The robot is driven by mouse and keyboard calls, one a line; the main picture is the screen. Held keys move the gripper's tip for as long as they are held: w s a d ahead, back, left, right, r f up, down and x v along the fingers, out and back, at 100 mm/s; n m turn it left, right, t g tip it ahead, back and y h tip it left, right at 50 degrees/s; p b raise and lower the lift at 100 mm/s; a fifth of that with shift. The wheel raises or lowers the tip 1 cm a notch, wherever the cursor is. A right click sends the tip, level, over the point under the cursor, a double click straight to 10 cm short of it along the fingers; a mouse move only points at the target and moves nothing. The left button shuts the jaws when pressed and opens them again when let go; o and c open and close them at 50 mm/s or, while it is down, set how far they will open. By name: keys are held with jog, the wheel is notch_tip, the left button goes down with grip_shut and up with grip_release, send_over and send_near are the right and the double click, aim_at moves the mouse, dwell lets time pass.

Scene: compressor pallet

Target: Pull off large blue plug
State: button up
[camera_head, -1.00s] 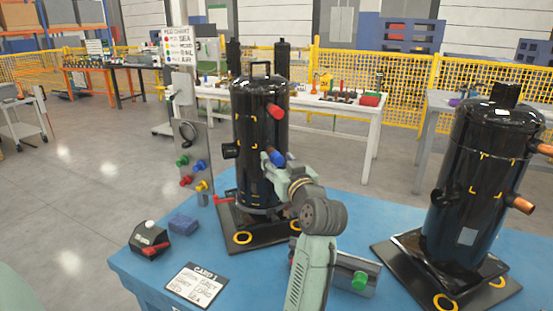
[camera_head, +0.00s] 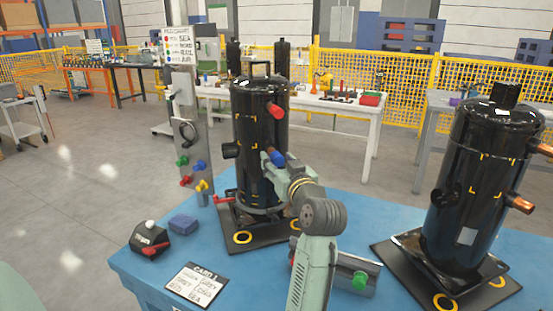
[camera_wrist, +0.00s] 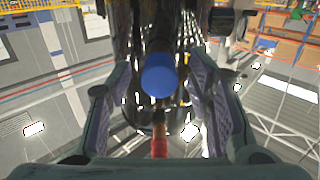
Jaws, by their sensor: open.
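The large blue plug (camera_head: 278,158) sits on the side of the middle black compressor (camera_head: 256,118), facing my arm. In the wrist view the blue plug (camera_wrist: 159,75) shows as a round blue end between and a little beyond my fingers. My gripper (camera_wrist: 160,95) is open, with one finger on each side of the plug and a visible gap to both. In the head view my gripper (camera_head: 274,165) is right at the plug, partly overlapping it.
A red plug (camera_head: 276,111) is higher on the same compressor. A panel with small colored plugs (camera_head: 191,165) stands to its left. A second compressor (camera_head: 481,180) is at right.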

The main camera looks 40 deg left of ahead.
aim_at(279, 162)
grip_shut()
dwell(0.6)
dwell(0.3)
jog(key=shift+v, duration=3)
